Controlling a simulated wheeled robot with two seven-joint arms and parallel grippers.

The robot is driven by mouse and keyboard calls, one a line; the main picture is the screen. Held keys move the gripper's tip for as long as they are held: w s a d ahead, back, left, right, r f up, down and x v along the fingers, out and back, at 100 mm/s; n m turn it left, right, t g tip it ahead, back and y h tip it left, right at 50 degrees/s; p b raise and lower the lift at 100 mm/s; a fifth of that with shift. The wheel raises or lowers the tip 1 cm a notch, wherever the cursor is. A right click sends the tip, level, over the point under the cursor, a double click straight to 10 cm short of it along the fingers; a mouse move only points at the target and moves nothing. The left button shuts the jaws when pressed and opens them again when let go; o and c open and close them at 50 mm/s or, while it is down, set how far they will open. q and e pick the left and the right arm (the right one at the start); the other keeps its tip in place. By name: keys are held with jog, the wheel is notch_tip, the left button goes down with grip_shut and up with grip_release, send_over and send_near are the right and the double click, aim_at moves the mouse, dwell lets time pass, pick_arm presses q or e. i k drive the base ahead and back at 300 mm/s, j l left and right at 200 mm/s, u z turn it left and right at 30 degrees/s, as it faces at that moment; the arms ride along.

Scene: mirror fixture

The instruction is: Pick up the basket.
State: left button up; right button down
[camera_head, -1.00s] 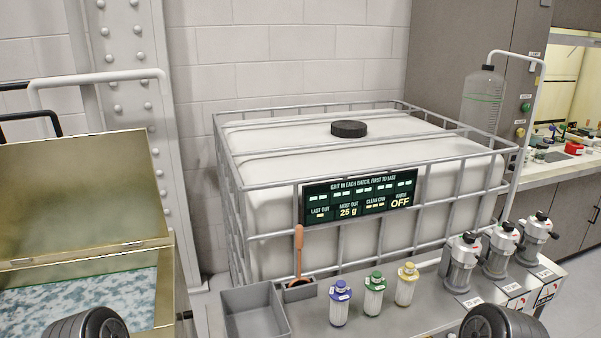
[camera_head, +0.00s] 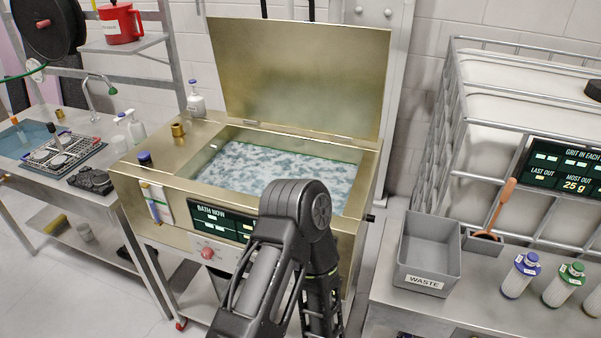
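I cannot make out a basket for certain. The brass-coloured bath (camera_head: 155,190) stands in the middle with its lid (camera_head: 305,75) raised. Mottled blue-white liquid or foam (camera_head: 285,172) fills its opening, and anything below that surface is hidden. On the left bench a flat dark rack or tray (camera_head: 92,150) holds small items; I cannot tell if it is a basket. My black arm, which seems to be the left one, rises from the bottom middle and covers part of the bath's front. Neither gripper shows.
A grey waste bin (camera_head: 428,262) and several capped bottles, one with a blue cap (camera_head: 520,275), stand on the right bench. A caged white tank (camera_head: 500,160) is behind them. A red jug (camera_head: 121,24) sits on a shelf upper left. Floor shows at lower left.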

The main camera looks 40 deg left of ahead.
aim_at(51, 130)
jog(key=u, duration=1.55)
jog(key=i+j, duration=0.2)
jog(key=i+j+z, duration=0.15)
jog(key=j, duration=0.25)
jog(key=i+j, duration=0.2)
jog(key=i+j+z, duration=0.2)
jog(key=j, duration=0.45)
jog(key=j+z, duration=0.2)
jog(key=j, duration=0.45)
jog(key=j+z, duration=0.2)
jog(key=j, duration=0.45)
jog(key=j+z, duration=0.2)
jog(key=j, duration=0.5)
jog(key=k+j+z, duration=0.2)
jog(key=j, duration=0.45)
jog(key=j+z, duration=0.2)
jog(key=j, duration=0.5)
jog(key=k+j, duration=0.1)
jog(key=j, duration=0.25)
jog(key=k+j+z, duration=0.1)
jog(key=j, duration=0.25)
jog(key=k+j+z, duration=0.1)
jog(key=j, duration=0.25)
jog(key=k+j, duration=0.1)
jog(key=j, duration=0.2)
